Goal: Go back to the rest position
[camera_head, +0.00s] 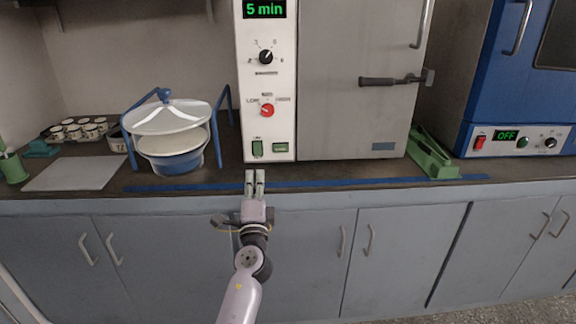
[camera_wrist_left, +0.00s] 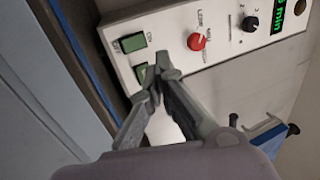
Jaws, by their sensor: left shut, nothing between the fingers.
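My left gripper (camera_head: 255,176) is shut and empty. It is at the counter's front edge, just below the green switches of the white control panel (camera_head: 268,125). In the left wrist view its fingertips (camera_wrist_left: 158,78) meet in front of the panel, overlapping the lower green button (camera_wrist_left: 141,73); I cannot tell whether they touch it. My right gripper is not in view.
A sieve stack with a lid (camera_head: 172,118) stands in a blue frame on the left. Small cups (camera_head: 80,130) and a grey plate (camera_head: 75,174) are further left. Cupboards (camera_head: 300,250) lie below.

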